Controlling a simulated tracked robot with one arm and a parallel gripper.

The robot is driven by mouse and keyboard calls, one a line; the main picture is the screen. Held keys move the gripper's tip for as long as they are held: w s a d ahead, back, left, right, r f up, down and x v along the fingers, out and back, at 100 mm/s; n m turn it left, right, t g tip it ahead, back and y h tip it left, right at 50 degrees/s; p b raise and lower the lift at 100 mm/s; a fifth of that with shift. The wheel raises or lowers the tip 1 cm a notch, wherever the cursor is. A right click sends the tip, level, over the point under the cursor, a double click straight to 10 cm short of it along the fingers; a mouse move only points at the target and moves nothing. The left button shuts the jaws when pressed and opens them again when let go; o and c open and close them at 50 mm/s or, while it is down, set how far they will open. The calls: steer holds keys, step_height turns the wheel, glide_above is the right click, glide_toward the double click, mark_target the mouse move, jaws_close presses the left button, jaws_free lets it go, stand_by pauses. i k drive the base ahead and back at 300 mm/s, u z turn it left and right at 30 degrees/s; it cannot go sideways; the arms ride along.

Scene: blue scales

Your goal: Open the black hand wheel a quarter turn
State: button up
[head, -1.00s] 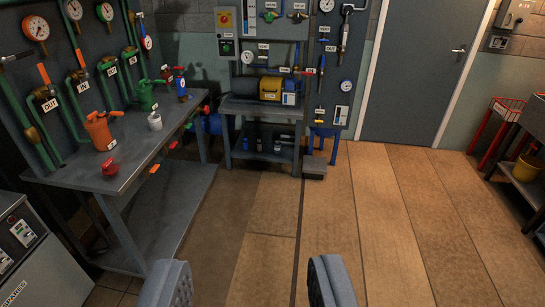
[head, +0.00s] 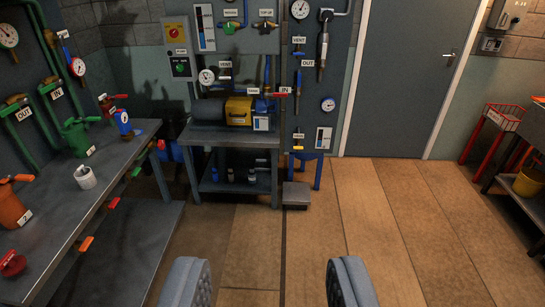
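I cannot make out a black hand wheel in the head view. The dark panel (head: 235,45) on the back wall carries gauges, coloured valve handles and labels, too small to read for certain. A red hand wheel (head: 13,264) lies on the bench at the lower left. My gripper (head: 268,283) is open and empty, its two grey padded fingers wide apart at the bottom of the view, over the floor and touching nothing.
A long grey bench (head: 70,235) with an orange can (head: 12,208), a white cup (head: 85,177) and a green can (head: 78,138) runs along the left. A low table (head: 235,138) with a yellow-and-grey pump stands at the back. The wooden floor (head: 380,230) is clear towards the grey door (head: 405,80).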

mark_target(265, 28)
steer(key=u, duration=0.05)
steer(key=i, duration=2.5)
steer(key=u, duration=0.2)
steer(key=i, duration=1.15)
steer(key=u, duration=0.15)
